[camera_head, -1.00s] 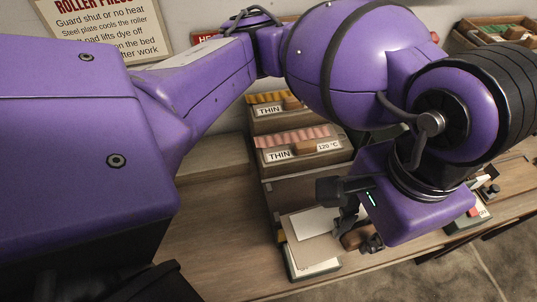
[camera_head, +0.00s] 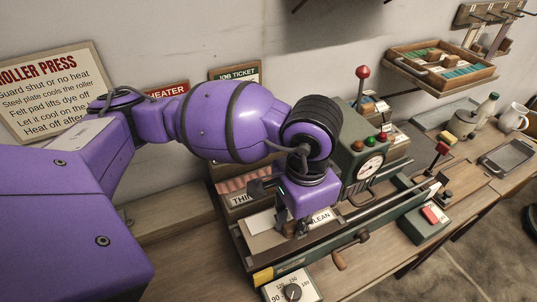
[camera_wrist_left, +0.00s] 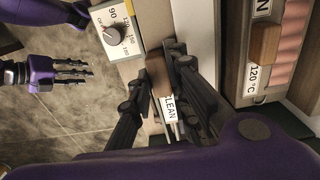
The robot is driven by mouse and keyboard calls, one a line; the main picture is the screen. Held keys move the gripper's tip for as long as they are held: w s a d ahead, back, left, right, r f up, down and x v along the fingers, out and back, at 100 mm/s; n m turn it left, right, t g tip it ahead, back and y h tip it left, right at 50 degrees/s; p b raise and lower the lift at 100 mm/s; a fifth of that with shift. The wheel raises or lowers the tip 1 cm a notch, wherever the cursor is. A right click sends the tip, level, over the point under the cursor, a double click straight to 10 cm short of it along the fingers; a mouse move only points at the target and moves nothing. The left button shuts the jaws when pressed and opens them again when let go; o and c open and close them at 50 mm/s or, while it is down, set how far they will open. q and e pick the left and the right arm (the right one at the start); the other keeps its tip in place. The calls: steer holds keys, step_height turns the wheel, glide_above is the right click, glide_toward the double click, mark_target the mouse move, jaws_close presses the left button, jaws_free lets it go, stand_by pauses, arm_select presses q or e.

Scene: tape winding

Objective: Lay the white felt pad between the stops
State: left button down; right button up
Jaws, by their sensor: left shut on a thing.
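The white felt pad (camera_head: 266,220) is a pale flat sheet at my left gripper, low in the middle of the head view. In the left wrist view a pale strip (camera_wrist_left: 193,30) runs beside the fingers. My left gripper (camera_head: 291,230) is shut on a brown wooden handle (camera_wrist_left: 158,76) that appears to belong to the pad. A "CLEAN" label (camera_head: 321,217) shows beside the gripper. The pad is over the near end of the press bed (camera_head: 262,262); whether it touches is unclear. My arm and fingers hide part of it, and I cannot make out the stops. My right gripper (camera_wrist_left: 72,72) appears open and empty, over the floor.
The green roller press (camera_head: 362,160) with its gauge stands to the right. A crank handle (camera_head: 345,258) sticks out in front. A dial box (camera_head: 292,288) is at the near end. "THIN" bins (camera_head: 240,190) stand behind the gripper. A red-button box (camera_head: 428,218) sits at right.

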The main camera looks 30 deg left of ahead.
arm_select(q)
steer(key=f, duration=0.3)
steer(key=shift+w+a+f, duration=0.2)
steer(key=shift+f, duration=0.45)
steer(key=c, duration=1.6)
jaws_free()
steer(key=shift+r, duration=0.15)
steer(key=shift+c, duration=0.2)
steer(key=shift+w+r, duration=0.1)
steer(key=shift+r, duration=0.1)
step_height(320, 180, up, 11)
steer(key=shift+d+r, duration=0.1)
steer(key=shift+r, duration=0.5)
arm_select(e)
steer(key=shift+s+f, duration=0.1)
steer(key=shift+f, duration=0.05)
steer(key=shift+s+d, duration=0.1)
